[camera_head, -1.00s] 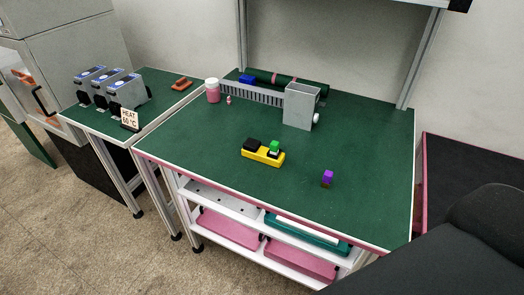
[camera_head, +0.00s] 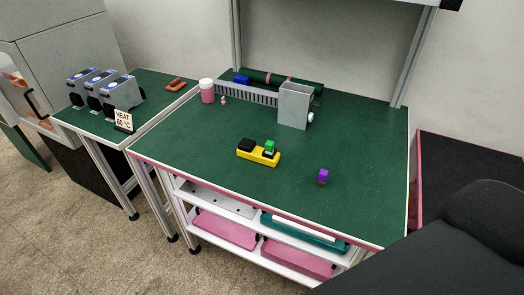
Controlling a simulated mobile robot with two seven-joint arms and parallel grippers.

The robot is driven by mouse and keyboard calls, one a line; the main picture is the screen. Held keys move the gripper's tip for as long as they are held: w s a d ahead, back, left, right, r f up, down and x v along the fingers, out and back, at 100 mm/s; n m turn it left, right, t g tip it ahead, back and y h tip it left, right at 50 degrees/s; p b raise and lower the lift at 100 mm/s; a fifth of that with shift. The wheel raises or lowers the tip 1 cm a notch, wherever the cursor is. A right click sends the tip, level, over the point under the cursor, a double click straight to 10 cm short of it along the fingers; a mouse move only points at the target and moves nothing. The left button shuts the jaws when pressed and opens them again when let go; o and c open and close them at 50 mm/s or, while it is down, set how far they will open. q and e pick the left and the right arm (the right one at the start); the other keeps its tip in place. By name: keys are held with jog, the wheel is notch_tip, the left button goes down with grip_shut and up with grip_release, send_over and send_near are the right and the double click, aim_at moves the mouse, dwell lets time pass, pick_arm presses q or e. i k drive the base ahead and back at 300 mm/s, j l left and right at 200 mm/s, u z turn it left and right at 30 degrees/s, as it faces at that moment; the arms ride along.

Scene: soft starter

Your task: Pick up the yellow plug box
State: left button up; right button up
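The yellow plug box (camera_head: 259,158) lies on the green table (camera_head: 205,150), near the middle and towards the front edge. It is a low yellow block with a black part (camera_head: 246,145) on its left end and a green block (camera_head: 269,146) on its right part. Nothing holds it. Neither of my grippers shows in the head view. A black part, likely of my own body, fills the lower right corner.
A grey box (camera_head: 295,106), a slotted rail (camera_head: 250,96) and a pink jar (camera_head: 207,92) stand at the back. A side table (camera_head: 90,121) holds several grey devices. The table's front right is clear.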

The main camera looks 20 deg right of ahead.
aim_at(247, 148)
jog(key=i+j, duration=0.35)
jog(key=i, duration=0.15)
jog(key=i+j, duration=0.4)
jog(key=i+z, duration=0.1)
jog(key=z, duration=1.55)
